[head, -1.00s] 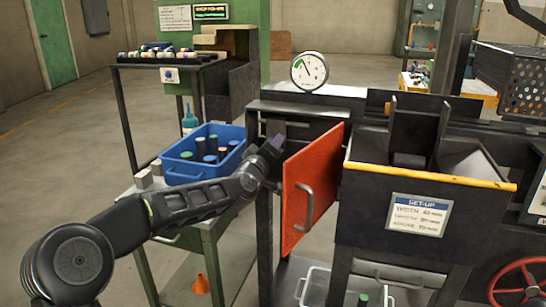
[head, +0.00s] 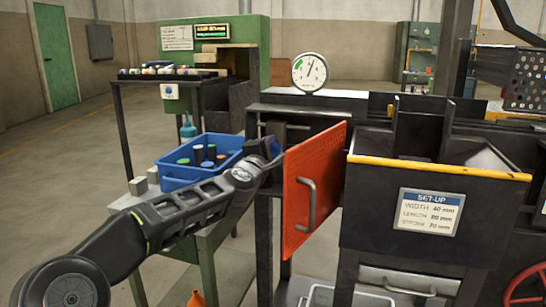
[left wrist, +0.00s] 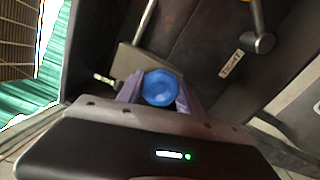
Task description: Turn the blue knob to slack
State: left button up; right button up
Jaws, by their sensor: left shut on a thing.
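The blue knob (left wrist: 160,88) shows in the left wrist view as a round blue cap. It sits between the two purple-grey fingers of my left gripper (left wrist: 160,92), which is shut on it. In the head view my left gripper (head: 272,148) reaches behind the left edge of the open orange door, at the dark machine's left side. My right gripper is not in view.
The orange door (head: 312,190) stands open close to my left gripper. A set-up sign (head: 430,212) hangs on the hopper front. A metal lever (left wrist: 262,40) lies near the knob.

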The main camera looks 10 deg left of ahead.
pick_arm(q)
jog(key=shift+n+b, duration=0.45)
jog(key=shift+n, duration=0.65)
jog(key=o, duration=1.4)
jog(key=shift+c, duration=0.2)
jog(key=shift+s+a+b, duration=0.1)
jog(key=shift+s+b, duration=0.2)
jog(key=shift+s, duration=0.3)
jog(key=s+b, duration=0.2)
jog(key=s, duration=0.4)
jog(key=shift+s+a, duration=0.2)
jog(key=shift+s, duration=0.1)
